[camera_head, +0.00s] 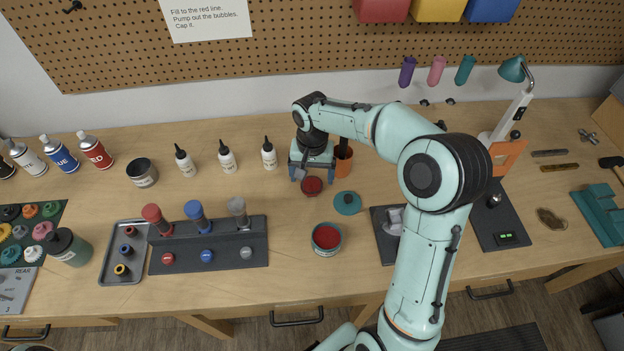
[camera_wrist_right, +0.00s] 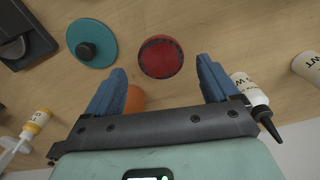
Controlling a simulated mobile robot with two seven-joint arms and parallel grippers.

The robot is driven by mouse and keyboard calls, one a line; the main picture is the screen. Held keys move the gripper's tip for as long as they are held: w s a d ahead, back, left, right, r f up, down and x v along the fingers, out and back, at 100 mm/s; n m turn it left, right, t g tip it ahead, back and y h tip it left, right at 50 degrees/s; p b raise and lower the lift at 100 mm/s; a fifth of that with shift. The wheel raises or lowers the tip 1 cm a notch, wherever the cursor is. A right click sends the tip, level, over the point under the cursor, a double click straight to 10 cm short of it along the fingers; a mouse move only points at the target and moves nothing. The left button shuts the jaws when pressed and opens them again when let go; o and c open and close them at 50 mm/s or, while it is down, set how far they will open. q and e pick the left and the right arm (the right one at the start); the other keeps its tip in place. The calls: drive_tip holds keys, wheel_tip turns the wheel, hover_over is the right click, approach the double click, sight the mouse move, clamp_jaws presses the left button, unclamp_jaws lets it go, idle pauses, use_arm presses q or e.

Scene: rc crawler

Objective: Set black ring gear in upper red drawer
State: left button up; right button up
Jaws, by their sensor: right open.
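My right gripper (camera_head: 312,172) is open, its fingers pointing down at the table at the back middle. In the wrist view its two blue fingers (camera_wrist_right: 161,72) are apart with nothing between them. Just beyond the fingertips is a round red piece (camera_head: 312,186) with a dark ring near its rim, also in the wrist view (camera_wrist_right: 161,57). A black gear (camera_head: 10,212) lies on a dark mat at the far left; I cannot tell whether it is the ring gear. A red bin (camera_head: 381,8) is at the top edge, partly cut off. My left gripper is not in view.
A teal lid (camera_head: 347,203) and an open tin of red (camera_head: 326,238) are near the right gripper. An orange cup (camera_head: 344,163) stands beside it. White bottles (camera_head: 227,157) stand to its left.

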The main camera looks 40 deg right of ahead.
wheel_tip(320, 180, up, 8)
drive_tip(key=shift+p, duration=0.4)
drive_tip(key=shift+o, duration=0.3)
drive_tip(key=shift+r, duration=0.2)
hover_over(312, 184)
drive_tip(key=f, duration=0.7)
drive_tip(key=shift+s+f, duration=0.3)
drive_tip(key=shift+f, duration=0.1)
drive_tip(key=shift+w+f, duration=0.2)
drive_tip(key=shift+f, duration=1.35)
drive_tip(key=shift+w+f, duration=0.15)
drive_tip(key=shift+f, duration=1.4)
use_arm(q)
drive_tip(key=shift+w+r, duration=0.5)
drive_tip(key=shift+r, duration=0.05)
use_arm(e)
drive_tip(key=shift+c, duration=0.2)
